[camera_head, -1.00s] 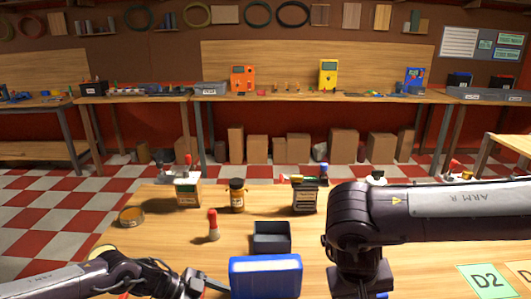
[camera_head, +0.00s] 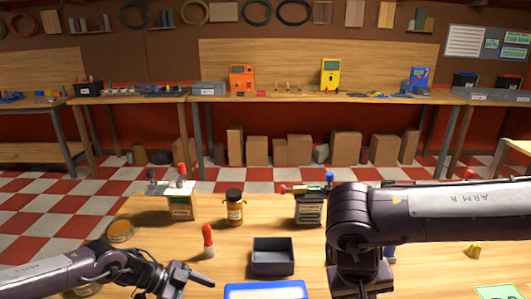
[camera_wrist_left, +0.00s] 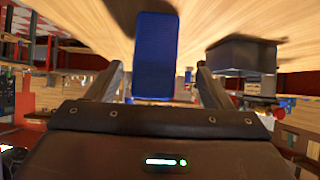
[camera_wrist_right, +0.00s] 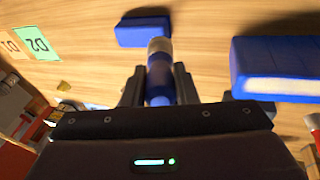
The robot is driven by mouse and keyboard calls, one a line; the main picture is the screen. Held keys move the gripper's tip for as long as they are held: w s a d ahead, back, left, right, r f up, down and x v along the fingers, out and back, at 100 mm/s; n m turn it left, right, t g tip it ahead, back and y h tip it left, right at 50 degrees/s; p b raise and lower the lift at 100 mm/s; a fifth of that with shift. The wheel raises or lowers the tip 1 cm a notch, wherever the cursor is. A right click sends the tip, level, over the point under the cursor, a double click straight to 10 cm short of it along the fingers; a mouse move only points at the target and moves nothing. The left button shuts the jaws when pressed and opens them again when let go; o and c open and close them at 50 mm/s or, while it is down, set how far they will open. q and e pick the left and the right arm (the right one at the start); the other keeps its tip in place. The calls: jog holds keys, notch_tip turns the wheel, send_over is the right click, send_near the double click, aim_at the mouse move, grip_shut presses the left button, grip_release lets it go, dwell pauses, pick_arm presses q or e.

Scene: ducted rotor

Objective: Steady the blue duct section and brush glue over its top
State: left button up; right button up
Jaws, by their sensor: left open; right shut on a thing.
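The blue duct section (camera_head: 265,291) is at the bottom edge of the head view, partly cut off. It also shows as a blue block (camera_wrist_left: 156,55) beyond the left fingers and, with a pale face, at the right of the right wrist view (camera_wrist_right: 285,70). My left gripper (camera_head: 188,279) is open and empty. In its wrist view, the block appears ahead, between the fingers (camera_wrist_left: 159,72), with no visible contact. My right gripper (camera_wrist_right: 159,72) is shut on a blue-handled brush (camera_wrist_right: 160,60) with a pale band. My arm hides this gripper in the head view.
A dark open box (camera_head: 273,262) stands behind the duct section. A red-topped item (camera_head: 209,243), an amber jar (camera_head: 235,208) and a round tin (camera_head: 120,231) stand to the left. Another blue object (camera_wrist_right: 143,32) lies beyond the brush. Cards (camera_wrist_right: 37,44) lie on the table.

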pick_arm(q)
jog(key=b+x, duration=0.2)
jog(key=x, duration=0.1)
jog(key=shift+s+d+f, duration=0.2)
jog(key=shift+s+d, duration=0.05)
jog(key=shift+s, duration=0.15)
jog(key=b+x, duration=0.2)
jog(key=x, duration=0.2)
jog(key=shift+w+d+f, duration=0.1)
jog(key=shift+w+d, duration=0.1)
jog(key=shift+d+f, duration=0.25)
jog(key=shift+d, duration=0.3)
jog(key=c, duration=0.9)
jog(key=shift+o, duration=0.2)
